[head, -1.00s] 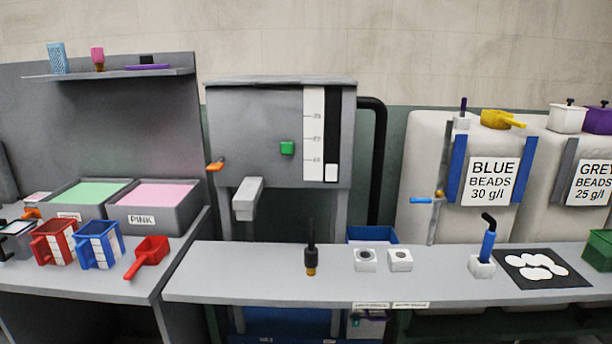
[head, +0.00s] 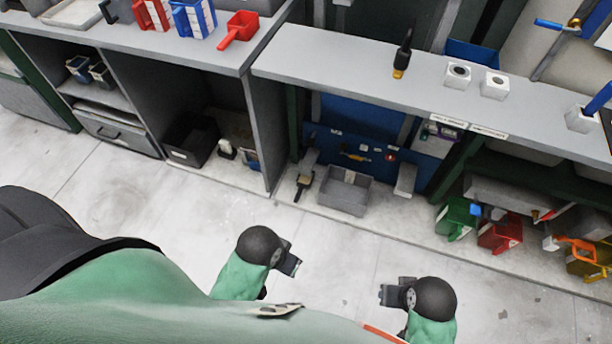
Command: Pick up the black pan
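I cannot tell for sure which thing is the black pan. A small black thing with a handle (head: 304,185) lies on the floor below the counter, left of a grey crate. A black open-topped box (head: 190,140) stands in the lower left compartment. My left gripper (head: 291,266) hangs over the bare floor at lower middle, in front of both and apart from them. My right gripper (head: 386,294) is to its right, also over the floor. Both appear empty, but their finger gaps are not clear.
The grey crate (head: 345,190) stands under the counter (head: 360,90). Green (head: 455,218), red and orange containers stand low at right. The floor (head: 200,210) in front is clear.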

